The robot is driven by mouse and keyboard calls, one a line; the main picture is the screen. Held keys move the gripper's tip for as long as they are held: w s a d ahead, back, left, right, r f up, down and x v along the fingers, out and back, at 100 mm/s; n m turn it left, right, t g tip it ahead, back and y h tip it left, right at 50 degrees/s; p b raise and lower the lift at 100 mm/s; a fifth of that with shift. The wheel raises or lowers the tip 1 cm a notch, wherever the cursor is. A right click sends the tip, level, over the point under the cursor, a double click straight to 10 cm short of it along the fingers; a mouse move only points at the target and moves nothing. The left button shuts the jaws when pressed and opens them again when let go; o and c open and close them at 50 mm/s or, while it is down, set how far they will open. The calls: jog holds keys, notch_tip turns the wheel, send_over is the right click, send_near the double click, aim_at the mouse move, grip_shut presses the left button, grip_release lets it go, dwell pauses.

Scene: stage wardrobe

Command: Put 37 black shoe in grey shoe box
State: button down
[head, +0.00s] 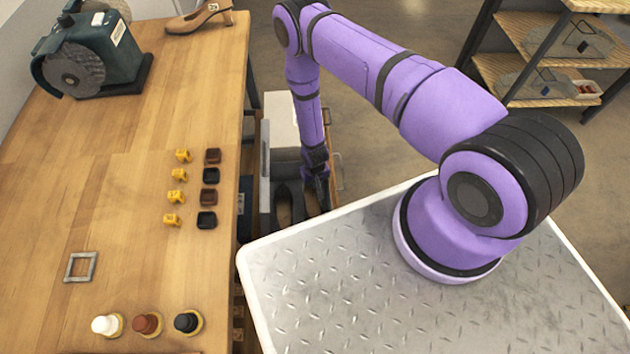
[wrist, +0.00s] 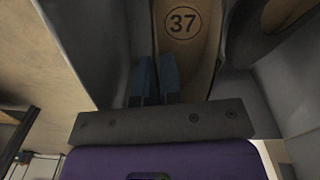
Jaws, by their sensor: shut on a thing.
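The black shoe with a tan insole marked 37 (wrist: 182,45) fills the upper middle of the wrist view. My gripper (wrist: 157,75) is shut on the left side wall of this shoe, near the 37. Grey walls of the grey shoe box (wrist: 75,35) stand on both sides of the shoe. A second dark shoe (wrist: 240,35) with a tan insole lies to its right. In the head view my gripper (head: 320,192) points down beside dark shoes in the grey box (head: 265,195). Whether the 37 shoe touches the box floor is hidden.
A wooden workbench (head: 130,200) on the left bears a grinder (head: 85,55), a tan heeled shoe (head: 200,18), small yellow pieces, dark square pieces and capped bottles (head: 147,323). A pale box (head: 283,125) stands behind the gripper area. A shelf (head: 540,60) is at back right.

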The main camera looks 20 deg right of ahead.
jog(key=shift+f, duration=0.25)
jog(key=c, duration=1.2)
grip_release()
notch_tip(320, 180, up, 11)
jog(key=shift+f, duration=0.1)
